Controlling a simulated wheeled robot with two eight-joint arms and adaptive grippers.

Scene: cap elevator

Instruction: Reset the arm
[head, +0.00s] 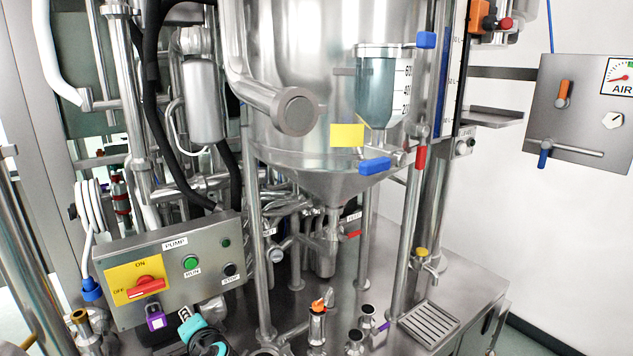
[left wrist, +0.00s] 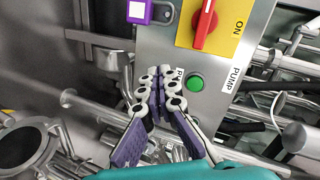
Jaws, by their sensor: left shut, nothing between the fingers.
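My left gripper (head: 186,316) is low in the head view, just in front of the pump control box (head: 215,262), with its teal body at the bottom edge. In the left wrist view its jointed fingers with purple pads (left wrist: 160,95) are shut and empty, in front of the box near the green button (left wrist: 194,83). I cannot tell whether the fingers touch the box. My right gripper is not in view.
The box carries a red switch (head: 146,287) on a yellow plate and a purple-framed tag (head: 155,317). A large steel tank (head: 300,150) stands behind, with pipes around it. Short upright fittings (head: 317,325) and a grated drain (head: 428,325) are on the steel table at right.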

